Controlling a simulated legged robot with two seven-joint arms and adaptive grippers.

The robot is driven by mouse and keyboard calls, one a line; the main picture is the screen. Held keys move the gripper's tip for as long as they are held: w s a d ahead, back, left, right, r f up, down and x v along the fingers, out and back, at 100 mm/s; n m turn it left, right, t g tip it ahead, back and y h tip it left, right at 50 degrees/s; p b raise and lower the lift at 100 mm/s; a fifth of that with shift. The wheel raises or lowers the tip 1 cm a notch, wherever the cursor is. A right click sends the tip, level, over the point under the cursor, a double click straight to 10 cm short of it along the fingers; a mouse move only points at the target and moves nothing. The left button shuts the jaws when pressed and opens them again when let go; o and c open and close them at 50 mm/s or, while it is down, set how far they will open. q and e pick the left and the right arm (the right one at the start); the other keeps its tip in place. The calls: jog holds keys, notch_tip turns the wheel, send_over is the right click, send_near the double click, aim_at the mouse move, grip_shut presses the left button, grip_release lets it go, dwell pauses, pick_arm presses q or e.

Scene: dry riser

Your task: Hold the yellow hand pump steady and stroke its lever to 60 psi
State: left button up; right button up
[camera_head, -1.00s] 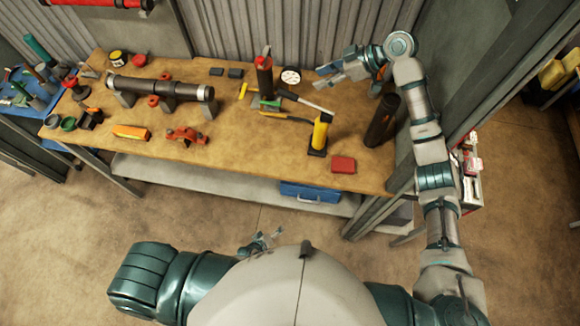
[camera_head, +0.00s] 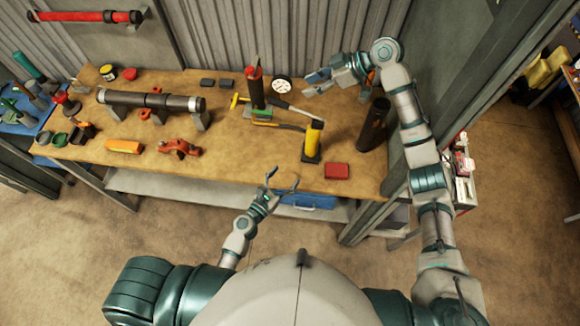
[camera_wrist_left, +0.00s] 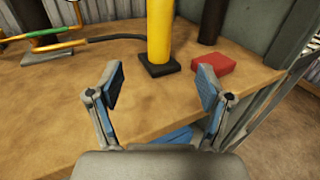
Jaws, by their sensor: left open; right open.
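The yellow hand pump (camera_head: 314,139) stands upright on a black base near the bench's front right. A light-tipped dark bar (camera_head: 297,112) reaches from behind left toward its top; I cannot tell if it is the lever. A white dial (camera_head: 281,86) sits farther back. My left gripper (camera_head: 282,179) is open and empty at the bench's front edge, left of and nearer than the pump. In the left wrist view the pump (camera_wrist_left: 161,35) shows beyond and between the spread fingers (camera_wrist_left: 160,92), not touched. My right gripper (camera_head: 312,84) is open behind the pump, right of the dial.
A red box (camera_head: 337,171) lies right of the pump's base, and a dark cylinder (camera_head: 374,125) stands farther right. The bench front centre (camera_head: 235,160) is clear.

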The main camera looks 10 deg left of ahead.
aim_at(309, 146)
pick_arm(q)
jog(key=x, duration=1.7)
jog(key=shift+w, duration=0.15)
jog(key=shift+c, duration=0.3)
grip_shut()
